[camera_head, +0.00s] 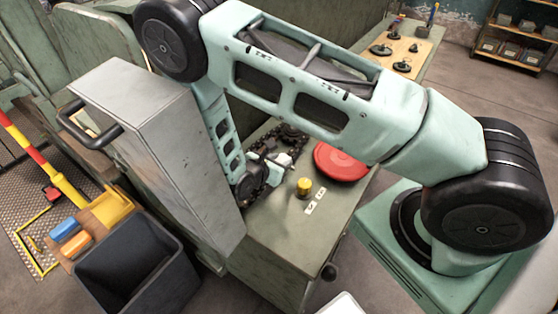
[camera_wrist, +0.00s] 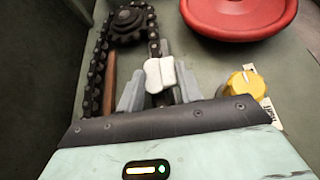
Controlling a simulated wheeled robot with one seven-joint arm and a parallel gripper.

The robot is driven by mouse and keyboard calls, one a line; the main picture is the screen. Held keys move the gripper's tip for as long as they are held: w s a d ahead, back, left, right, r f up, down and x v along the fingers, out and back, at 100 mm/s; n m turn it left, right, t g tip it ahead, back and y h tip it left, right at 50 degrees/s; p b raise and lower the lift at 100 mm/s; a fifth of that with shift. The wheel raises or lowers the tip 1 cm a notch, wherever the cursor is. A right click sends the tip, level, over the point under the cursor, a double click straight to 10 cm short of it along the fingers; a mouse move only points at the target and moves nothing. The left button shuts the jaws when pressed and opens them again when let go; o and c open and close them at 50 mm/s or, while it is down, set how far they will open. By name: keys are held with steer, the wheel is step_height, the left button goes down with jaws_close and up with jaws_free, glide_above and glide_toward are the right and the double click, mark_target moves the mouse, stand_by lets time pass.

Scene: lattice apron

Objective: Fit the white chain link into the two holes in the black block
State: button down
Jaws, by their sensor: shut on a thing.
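The white chain link (camera_wrist: 160,74) is between the grey fingertips of my gripper (camera_wrist: 160,90) in the wrist view, and my gripper is shut on it. In the head view my gripper (camera_head: 272,168) is low over the green bench, and a small pale piece at its tip looks like the link. A dark piece shows just beyond and below the link in the wrist view; I cannot tell if it is the black block. Its two holes are not visible. I cannot tell whether the link touches anything beyond it.
A black chain (camera_wrist: 97,65) runs round a dark sprocket (camera_wrist: 130,22) at the upper left, beside a brown rod (camera_wrist: 110,80). A red disc (camera_wrist: 240,14) and a yellow knob (camera_wrist: 246,86) are to the right. A grey cabinet (camera_head: 165,150) stands close left of my arm.

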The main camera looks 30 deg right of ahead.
steer(key=shift+a+f, duration=0.1)
steer(key=shift+f, duration=0.55)
steer(key=shift+c, duration=1.5)
jaws_free()
steer(key=shift+s+f, duration=0.1)
steer(key=shift+s, duration=0.1)
step_height(320, 180, up, 9)
steer(key=p, duration=0.5)
steer(key=shift+p, duration=0.4)
